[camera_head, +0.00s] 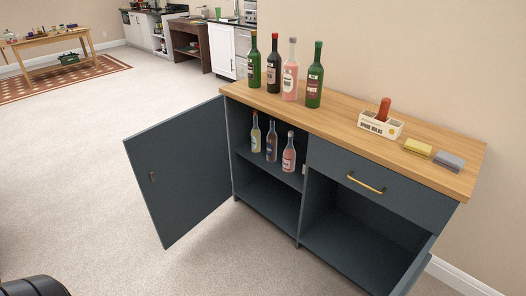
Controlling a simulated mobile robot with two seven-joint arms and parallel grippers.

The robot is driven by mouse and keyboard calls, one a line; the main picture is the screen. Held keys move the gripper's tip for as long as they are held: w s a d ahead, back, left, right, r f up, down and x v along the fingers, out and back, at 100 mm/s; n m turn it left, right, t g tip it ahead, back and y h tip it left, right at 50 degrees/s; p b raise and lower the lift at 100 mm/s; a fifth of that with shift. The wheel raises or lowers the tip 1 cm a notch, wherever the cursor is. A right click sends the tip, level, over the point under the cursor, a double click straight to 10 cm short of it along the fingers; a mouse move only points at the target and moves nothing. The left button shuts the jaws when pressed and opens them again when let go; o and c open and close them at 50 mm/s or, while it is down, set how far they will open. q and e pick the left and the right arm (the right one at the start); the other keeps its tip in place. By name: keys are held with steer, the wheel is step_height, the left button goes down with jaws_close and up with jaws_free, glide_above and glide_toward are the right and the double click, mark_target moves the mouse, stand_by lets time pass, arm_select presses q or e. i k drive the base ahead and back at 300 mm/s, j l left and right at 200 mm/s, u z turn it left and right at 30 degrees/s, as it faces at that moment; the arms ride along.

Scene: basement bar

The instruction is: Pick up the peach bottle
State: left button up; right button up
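No bottle carries a readable peach label. A pinkish bottle with a pale neck (290,84) stands upright on the wooden top of the cabinet, between a dark bottle and a green one. I cannot tell which of the two is the peach bottle. Neither of my grippers shows in the head view.
The dark cabinet's left door (180,172) stands wide open. Carpet at left is clear.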

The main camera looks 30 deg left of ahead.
mark_target(289, 153)
steer(key=j, duration=0.6)
steer(key=k+j+z, duration=0.1)
steer(key=j, duration=1.15)
steer(key=k+j+z, duration=0.1)
steer(key=j, duration=0.5)
steer(key=k+j+z, duration=0.1)
steer(key=j, duration=0.55)
steer(key=k+j, duration=0.1)
steer(key=j, duration=0.5)
